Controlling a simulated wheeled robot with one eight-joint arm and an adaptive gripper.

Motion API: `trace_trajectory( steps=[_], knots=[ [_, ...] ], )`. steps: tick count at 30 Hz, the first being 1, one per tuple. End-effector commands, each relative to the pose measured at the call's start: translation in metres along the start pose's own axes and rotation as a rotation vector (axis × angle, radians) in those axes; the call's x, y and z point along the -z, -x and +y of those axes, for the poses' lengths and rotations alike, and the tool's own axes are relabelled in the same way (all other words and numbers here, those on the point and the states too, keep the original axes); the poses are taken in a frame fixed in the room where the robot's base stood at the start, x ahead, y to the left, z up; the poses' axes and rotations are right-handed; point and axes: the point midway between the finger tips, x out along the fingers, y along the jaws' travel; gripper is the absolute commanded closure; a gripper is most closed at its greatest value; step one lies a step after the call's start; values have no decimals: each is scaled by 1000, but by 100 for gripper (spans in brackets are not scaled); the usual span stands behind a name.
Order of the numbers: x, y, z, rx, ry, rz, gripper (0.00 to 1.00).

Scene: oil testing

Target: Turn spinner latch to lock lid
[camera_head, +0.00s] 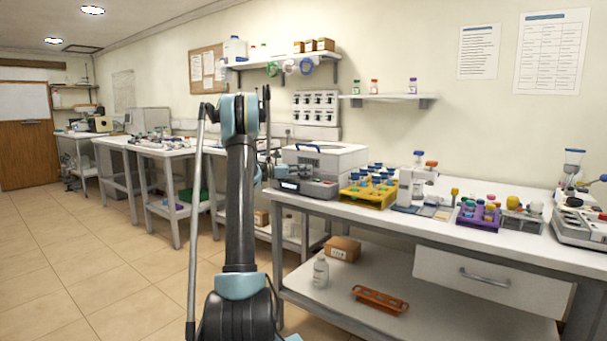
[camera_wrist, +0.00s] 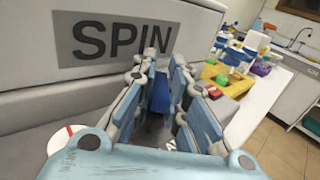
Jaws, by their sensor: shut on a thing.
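The spinner (camera_head: 325,187) is a grey box at the left end of the near bench. Its white lid (camera_head: 345,158) with a blue handle (camera_head: 307,147) looks down on the body. In the wrist view the spinner's pale wall with the SPIN label (camera_wrist: 112,39) fills the upper left. My gripper (camera_wrist: 165,72) is at the spinner's front, its two blue-padded fingers closed around a small blue part, apparently the latch (camera_wrist: 160,93). The fingers partly hide the latch, and its turn angle is hard to tell.
A yellow rack (camera_head: 368,195) of capped vials stands right of the spinner. A small white instrument (camera_head: 414,187) and a purple rack (camera_head: 478,215) are farther right on the bench (camera_head: 440,228). A wall shelf (camera_head: 388,97) hangs above. Open floor (camera_head: 90,260) lies to the left.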

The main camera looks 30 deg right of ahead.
Motion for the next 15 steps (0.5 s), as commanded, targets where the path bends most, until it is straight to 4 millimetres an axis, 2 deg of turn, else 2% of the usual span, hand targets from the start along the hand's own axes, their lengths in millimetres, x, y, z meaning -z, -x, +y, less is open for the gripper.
trace_trajectory(
  steps=[15],
  knots=[
    [0,1,0,92,0,0,100]
  ],
)
